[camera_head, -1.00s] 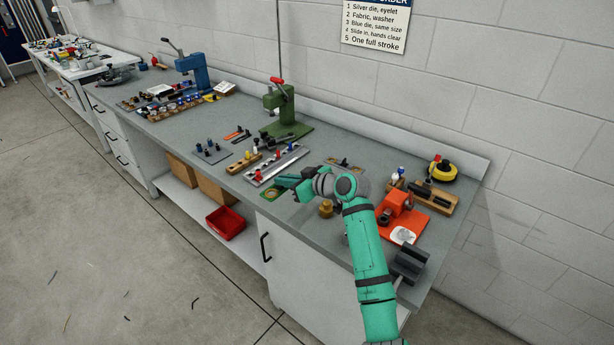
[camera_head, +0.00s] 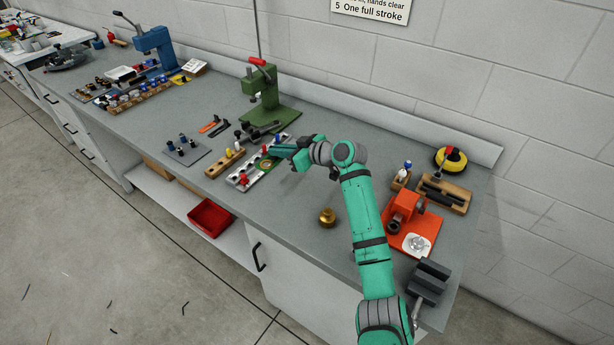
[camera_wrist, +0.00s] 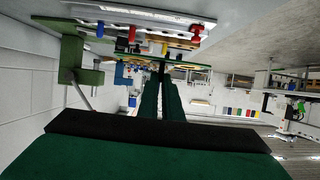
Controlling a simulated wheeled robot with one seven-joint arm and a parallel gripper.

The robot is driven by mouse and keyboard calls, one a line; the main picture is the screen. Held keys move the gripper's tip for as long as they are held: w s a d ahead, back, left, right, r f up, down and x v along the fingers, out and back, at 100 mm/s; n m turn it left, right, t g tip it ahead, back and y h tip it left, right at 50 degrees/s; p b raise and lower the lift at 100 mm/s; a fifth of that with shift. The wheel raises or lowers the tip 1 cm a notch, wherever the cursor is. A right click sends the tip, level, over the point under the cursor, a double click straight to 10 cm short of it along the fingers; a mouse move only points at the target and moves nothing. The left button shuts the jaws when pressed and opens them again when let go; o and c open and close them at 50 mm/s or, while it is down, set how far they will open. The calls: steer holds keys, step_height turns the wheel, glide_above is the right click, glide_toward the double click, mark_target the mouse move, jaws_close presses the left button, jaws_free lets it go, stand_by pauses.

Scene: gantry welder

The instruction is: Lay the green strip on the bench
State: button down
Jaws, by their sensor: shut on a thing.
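My gripper (camera_head: 280,154) is stretched out over the middle of the bench (camera_head: 290,215), in front of the green press. The strip appears over the silver rack with coloured pegs; I cannot tell the exact gap. In the wrist view the gripper's fingers (camera_wrist: 160,98) point away, and the strip shows nearly edge-on as a thin green band (camera_wrist: 190,66) at their tips. My fingers partly hide it.
The silver rack (camera_head: 243,184), a wooden peg block (camera_head: 223,164) and the green press (camera_head: 270,105) surround the gripper. A brass weight (camera_head: 327,217), an orange tool (camera_head: 412,230) and a dark vice (camera_head: 430,280) stand right. Bare bench lies between rack and brass weight.

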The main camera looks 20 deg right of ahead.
steer(key=s+d+f, duration=0.1)
steer(key=d+f, duration=0.1)
steer(key=d, duration=0.2)
glide_above(309, 185)
steer(key=f, duration=0.3)
steer(key=a+f, duration=0.1)
steer(key=f, duration=0.1)
steer(key=shift+w, duration=0.1)
steer(key=shift+d+f, duration=0.25)
steer(key=shift+f, duration=0.05)
steer(key=f, duration=0.3)
steer(key=shift+s+d+f, duration=0.2)
steer(key=shift+d, duration=0.05)
steer(key=shift+a, duration=0.1)
steer(key=c, duration=2.3)
jaws_free()
steer(key=shift+f, duration=0.1)
steer(key=o, duration=0.4)
steer(key=shift+c, duration=0.2)
